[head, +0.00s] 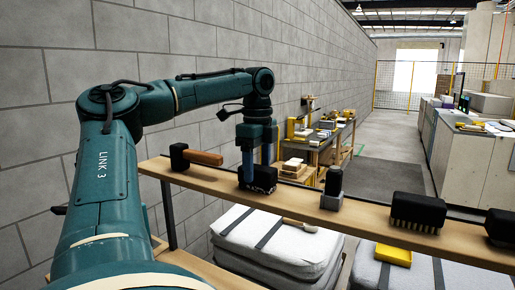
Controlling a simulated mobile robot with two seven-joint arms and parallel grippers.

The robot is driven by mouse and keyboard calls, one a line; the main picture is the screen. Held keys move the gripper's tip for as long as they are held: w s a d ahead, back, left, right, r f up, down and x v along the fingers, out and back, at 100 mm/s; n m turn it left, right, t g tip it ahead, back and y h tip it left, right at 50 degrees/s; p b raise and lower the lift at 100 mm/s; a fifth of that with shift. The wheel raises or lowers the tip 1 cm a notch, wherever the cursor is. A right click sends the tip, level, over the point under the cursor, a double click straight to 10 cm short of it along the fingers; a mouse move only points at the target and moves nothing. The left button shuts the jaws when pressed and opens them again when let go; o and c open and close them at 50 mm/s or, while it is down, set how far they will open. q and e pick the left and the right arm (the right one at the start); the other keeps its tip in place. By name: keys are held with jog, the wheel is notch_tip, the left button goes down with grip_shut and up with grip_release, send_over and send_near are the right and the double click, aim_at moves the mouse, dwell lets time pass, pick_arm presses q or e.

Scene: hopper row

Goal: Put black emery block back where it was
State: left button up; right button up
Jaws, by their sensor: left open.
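My left gripper (257,166) comes down from above onto the wooden shelf (292,196). Its blue fingers are open, one on the near side and one behind, at a black block (262,179) on the shelf. This block looks like the black emery block, but the fingers partly cover it and I cannot tell for sure. It appears to rest on the shelf; whether the fingers touch it cannot be told. My right gripper is not in view.
On the shelf stand a black-headed mallet (201,157), a grey-black tool (333,187), a black brush (418,209) and a dark object (501,226). Below lie grey sacks (265,255) and a yellow block (393,255). A block wall (180,35) runs behind.

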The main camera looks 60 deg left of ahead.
aim_at(257, 167)
pick_arm(q)
notch_tip(257, 167, up, 12)
jog(key=shift+f, duration=0.2)
dwell(0.7)
